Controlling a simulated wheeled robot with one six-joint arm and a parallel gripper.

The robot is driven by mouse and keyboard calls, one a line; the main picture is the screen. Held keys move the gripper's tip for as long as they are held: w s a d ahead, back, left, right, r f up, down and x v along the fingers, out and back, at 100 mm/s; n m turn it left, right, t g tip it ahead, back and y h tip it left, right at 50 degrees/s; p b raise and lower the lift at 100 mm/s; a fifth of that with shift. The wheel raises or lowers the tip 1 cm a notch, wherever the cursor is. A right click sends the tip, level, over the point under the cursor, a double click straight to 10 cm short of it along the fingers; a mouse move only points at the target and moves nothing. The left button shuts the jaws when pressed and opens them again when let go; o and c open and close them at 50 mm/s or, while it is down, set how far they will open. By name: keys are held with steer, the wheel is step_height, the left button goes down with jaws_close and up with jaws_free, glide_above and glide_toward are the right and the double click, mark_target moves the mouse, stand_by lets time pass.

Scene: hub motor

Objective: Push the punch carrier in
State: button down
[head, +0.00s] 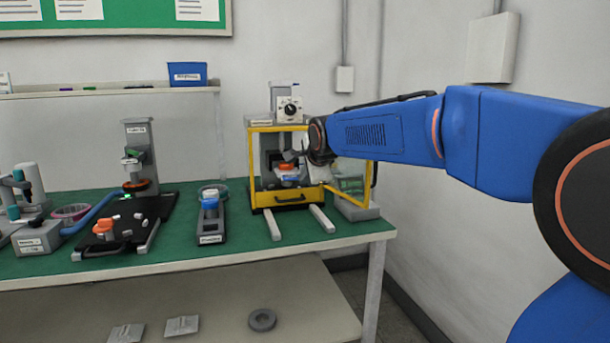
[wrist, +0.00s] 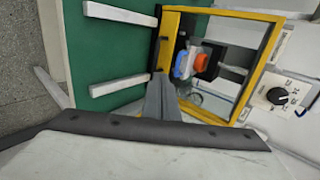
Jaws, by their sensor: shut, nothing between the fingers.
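The yellow-framed press (head: 251,165) stands at the right end of the green bench. In the wrist view my gripper (wrist: 160,82) is shut and empty; contact with the carrier cannot be told.
A yellow-edged door (head: 352,236) stands open on the right of the press. A dial box (head: 290,109) sits on top. A fixture with a blue part (head: 210,215) stands left of the press. The bench in front of the rails is clear.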

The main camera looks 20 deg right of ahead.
mark_target(290, 173)
steer(key=w+f, duration=0.3)
steer(key=w, duration=0.6)
steer(key=shift+a+f, duration=0.1)
steer(key=w, duration=0.8)
steer(key=shift+w, duration=0.15)
steer(key=shift+r, duration=0.2)
